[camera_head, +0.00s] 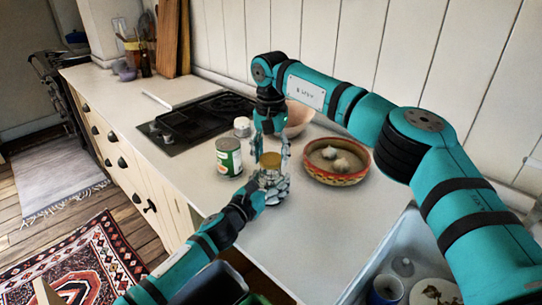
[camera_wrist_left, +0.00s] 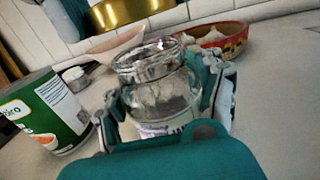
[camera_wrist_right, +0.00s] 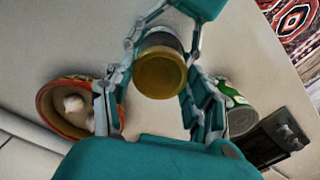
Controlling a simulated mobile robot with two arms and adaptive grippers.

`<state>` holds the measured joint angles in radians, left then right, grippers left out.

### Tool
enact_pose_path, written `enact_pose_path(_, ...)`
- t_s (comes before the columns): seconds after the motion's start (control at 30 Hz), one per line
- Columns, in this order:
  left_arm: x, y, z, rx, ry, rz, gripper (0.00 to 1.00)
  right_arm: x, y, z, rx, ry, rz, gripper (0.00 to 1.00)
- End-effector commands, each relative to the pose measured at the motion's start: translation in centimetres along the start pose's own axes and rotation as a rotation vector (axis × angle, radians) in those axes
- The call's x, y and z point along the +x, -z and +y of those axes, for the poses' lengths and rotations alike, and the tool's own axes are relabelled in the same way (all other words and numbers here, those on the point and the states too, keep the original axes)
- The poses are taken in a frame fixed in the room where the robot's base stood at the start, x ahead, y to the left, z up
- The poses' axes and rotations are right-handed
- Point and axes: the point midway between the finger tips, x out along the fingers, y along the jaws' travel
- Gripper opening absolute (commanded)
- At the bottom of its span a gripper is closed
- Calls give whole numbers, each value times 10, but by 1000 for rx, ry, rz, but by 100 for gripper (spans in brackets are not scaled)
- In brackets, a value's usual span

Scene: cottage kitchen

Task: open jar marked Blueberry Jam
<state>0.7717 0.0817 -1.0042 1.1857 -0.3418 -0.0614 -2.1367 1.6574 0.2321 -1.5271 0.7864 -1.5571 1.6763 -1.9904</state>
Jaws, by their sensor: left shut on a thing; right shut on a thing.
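The glass jar (camera_wrist_left: 160,85) stands upright in the left wrist view with its threaded rim bare. My left gripper (camera_wrist_left: 172,108) is shut around its body, low over the counter. The jar's pale label is partly hidden and I cannot read it. The gold lid (camera_wrist_left: 122,12) is off the jar, a short way above its mouth. My right gripper (camera_wrist_right: 155,85) reaches down from above and is shut on the lid, which also shows in the right wrist view (camera_wrist_right: 160,74). In the head view the lid (camera_head: 271,160) sits just above the jar (camera_head: 268,177).
A green-and-white can (camera_head: 229,158) stands close left of the jar. An orange-rimmed bowl with garlic (camera_head: 336,177) is close right. A pale bowl (camera_head: 298,118) and small white jar (camera_head: 242,127) stand behind, near the black hob (camera_head: 190,120). The sink (camera_head: 405,250) lies front right.

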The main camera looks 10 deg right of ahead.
Motion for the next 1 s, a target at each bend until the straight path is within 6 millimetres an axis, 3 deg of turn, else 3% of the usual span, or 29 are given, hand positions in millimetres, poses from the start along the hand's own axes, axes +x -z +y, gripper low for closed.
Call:
enact_pose_path(0.23, 0, 0, 0, 1, -1, 1, 0, -32, 0, -1, 1, 3, 3, 16)
enact_pose_path(0.47, 0, 0, 0, 0, -1, 1, 0, -36, 0, 0, 0, 1, 0, 16)
enact_pose_path(0.5, 0, 0, 0, 1, -1, 1, 66, -36, 0, 0, 0, 1, 0, 16)
enact_pose_path(0.73, 0, 0, 0, 0, -1, 0, 96, -35, 0, 0, 0, 1, 0, 16)
enact_pose_path(1.0, 0, 0, 0, 0, -1, 0, 97, -35, 0, 0, 0, 1, 0, 16)
